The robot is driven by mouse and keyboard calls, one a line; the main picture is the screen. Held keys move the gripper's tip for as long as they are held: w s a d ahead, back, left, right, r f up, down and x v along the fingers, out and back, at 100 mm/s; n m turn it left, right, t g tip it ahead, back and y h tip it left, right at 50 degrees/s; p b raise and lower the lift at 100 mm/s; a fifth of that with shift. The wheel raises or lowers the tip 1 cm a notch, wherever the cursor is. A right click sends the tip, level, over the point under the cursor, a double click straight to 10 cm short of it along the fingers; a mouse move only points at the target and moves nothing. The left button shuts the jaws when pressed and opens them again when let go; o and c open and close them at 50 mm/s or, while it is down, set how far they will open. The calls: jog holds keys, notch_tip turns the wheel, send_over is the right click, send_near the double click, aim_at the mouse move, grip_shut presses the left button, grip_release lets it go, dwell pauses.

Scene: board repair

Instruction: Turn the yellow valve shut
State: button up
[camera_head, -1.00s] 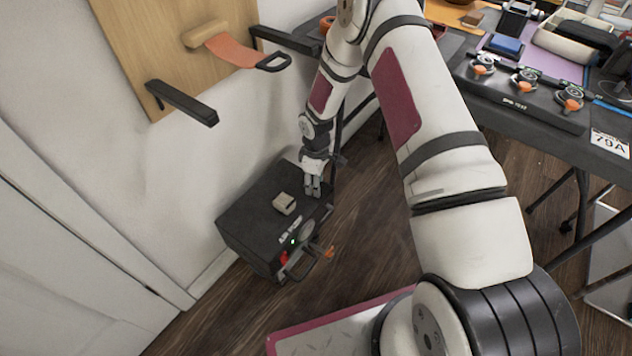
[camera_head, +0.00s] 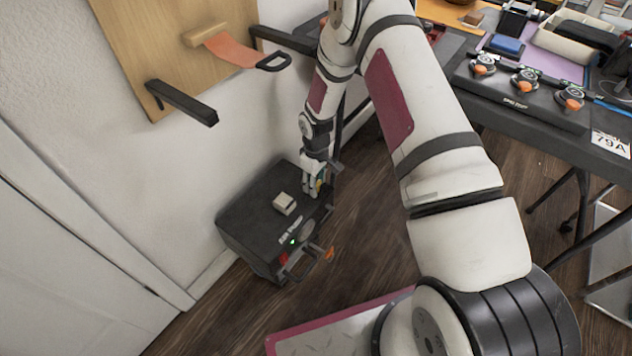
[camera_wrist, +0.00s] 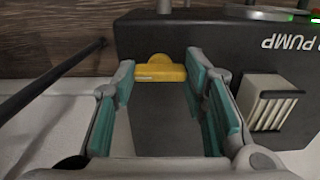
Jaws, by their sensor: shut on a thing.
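The yellow valve (camera_wrist: 160,70) shows in the wrist view as a short bar with a rounded hub, lying across the picture at the edge of the black pump box (camera_wrist: 165,108). My gripper (camera_wrist: 161,74) has its two teal-padded fingers at either end of the bar, shut on it. In the head view my gripper (camera_head: 318,184) points down at the far right end of the pump box (camera_head: 250,215). The valve is mostly hidden there by the fingers.
A pale ribbed block (camera_head: 284,203) sits on top of the pump box, just right of my fingers in the wrist view. An orange lever (camera_head: 329,253) and a handle are at the box's front. A wall stands left and a workbench (camera_head: 520,110) right.

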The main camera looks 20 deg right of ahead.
jog(key=o, duration=1.2)
jog(key=shift+c, duration=0.2)
notch_tip(320, 180, up, 8)
jog(key=shift+f, duration=0.25)
jog(key=shift+s, duration=0.1)
